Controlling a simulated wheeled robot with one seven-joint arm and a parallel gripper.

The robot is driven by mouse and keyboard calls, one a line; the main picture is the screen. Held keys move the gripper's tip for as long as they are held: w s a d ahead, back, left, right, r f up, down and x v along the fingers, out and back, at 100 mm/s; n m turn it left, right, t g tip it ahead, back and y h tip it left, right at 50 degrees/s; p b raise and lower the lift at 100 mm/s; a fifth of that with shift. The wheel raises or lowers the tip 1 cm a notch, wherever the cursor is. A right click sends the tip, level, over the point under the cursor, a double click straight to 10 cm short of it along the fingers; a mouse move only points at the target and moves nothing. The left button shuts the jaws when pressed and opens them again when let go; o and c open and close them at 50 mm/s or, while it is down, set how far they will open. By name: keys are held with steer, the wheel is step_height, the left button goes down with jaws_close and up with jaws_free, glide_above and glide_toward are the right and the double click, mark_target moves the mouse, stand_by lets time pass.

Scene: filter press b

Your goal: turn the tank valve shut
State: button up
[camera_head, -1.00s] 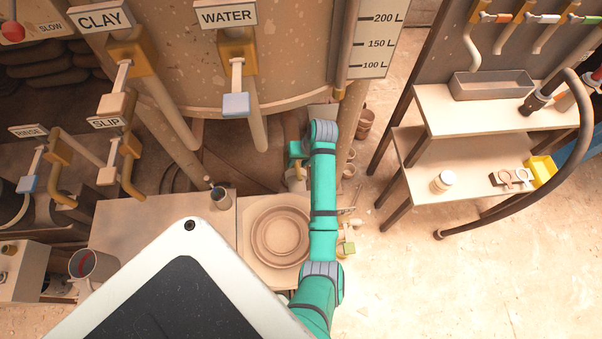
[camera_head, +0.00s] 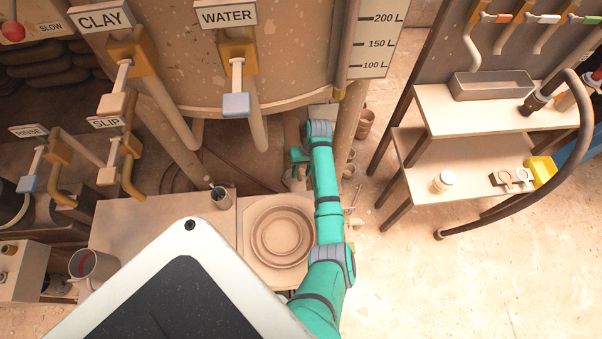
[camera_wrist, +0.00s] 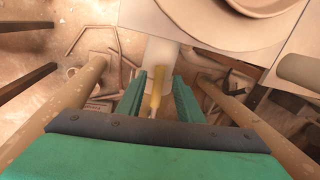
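My gripper (camera_wrist: 159,76) shows in the wrist view with its two green fingers apart. A yellow tapered piece (camera_wrist: 156,92) lies between the fingers, with a pale block (camera_wrist: 160,54) beyond it. No grip on either is visible. I cannot tell for certain whether they belong to the tank valve. In the head view my gripper (camera_head: 299,156) is low by the tank's foot, partly hidden by my arm. The tank (camera_head: 290,60) carries a WATER valve with a blue-ended lever (camera_head: 236,103) and a CLAY valve with a tan-ended lever (camera_head: 112,103); both levers hang down.
A round plate (camera_head: 281,236) lies on the low table left of my arm. A cup (camera_head: 221,197) and a bucket (camera_head: 92,264) stand farther left. A shelf rack (camera_head: 460,150) stands at the right. Pale posts (camera_wrist: 262,128) flank my gripper. The floor right of my arm is open.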

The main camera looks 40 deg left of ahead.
steer(key=shift+s+a+f, duration=0.1)
steer(key=shift+f, duration=0.8)
jaws_close()
